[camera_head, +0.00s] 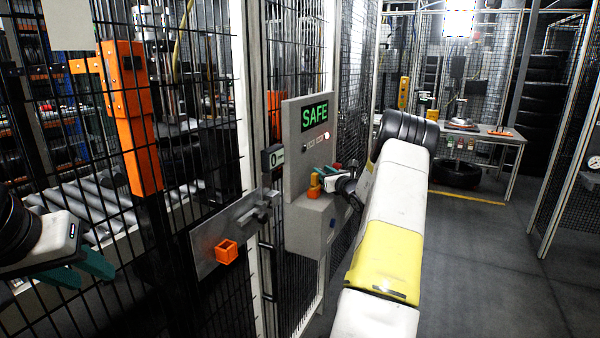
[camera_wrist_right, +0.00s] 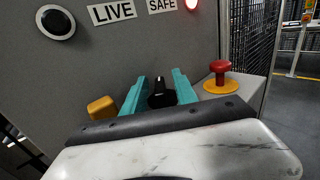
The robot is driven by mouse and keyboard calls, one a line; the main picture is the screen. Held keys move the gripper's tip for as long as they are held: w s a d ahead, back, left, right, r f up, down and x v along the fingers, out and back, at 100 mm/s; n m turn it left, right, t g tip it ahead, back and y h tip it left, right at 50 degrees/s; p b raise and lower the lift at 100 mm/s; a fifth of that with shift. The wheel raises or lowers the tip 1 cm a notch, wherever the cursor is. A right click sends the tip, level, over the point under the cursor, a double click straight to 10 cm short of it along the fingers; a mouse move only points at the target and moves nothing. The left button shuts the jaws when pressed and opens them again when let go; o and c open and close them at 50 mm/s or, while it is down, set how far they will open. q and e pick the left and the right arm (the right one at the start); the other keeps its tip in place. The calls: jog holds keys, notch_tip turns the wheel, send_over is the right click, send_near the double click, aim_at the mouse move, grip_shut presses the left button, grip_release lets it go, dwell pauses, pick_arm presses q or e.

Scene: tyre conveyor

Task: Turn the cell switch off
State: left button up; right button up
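The cell switch panel is a grey box (camera_head: 294,150) with a lit green SAFE display (camera_head: 315,113). In the right wrist view, a black switch knob (camera_wrist_right: 160,98) sits below the LIVE label (camera_wrist_right: 111,11) and SAFE label (camera_wrist_right: 162,4). My left gripper (camera_head: 82,270) is empty, fingers apart, at the far left.
A red mushroom button (camera_wrist_right: 220,72) on a yellow base stands right of the knob. A yellow-orange block (camera_wrist_right: 102,107) is at its left. Mesh fence (camera_head: 215,130) encloses the rollers (camera_head: 110,210). Floor at the right (camera_head: 500,260) is clear.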

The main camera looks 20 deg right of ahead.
jog(key=shift+w, duration=0.15)
grip_shut()
jog(key=shift+n+y, duration=0.3)
jog(key=shift+y, duration=0.1)
jog(key=n+g+y, duration=0.1)
jog(key=n+y, duration=0.1)
jog(key=y, duration=0.2)
jog(key=shift+d+n, duration=0.1)
jog(key=shift+n, duration=0.2)
jog(key=shift+n+g+y, duration=0.75)
jog(key=shift+n+y, duration=0.25)
jog(key=shift+y, duration=0.4)
jog(key=shift+n+g+y, duration=0.75)
jog(key=shift+n+y, duration=0.25)
jog(key=shift+y, duration=0.4)
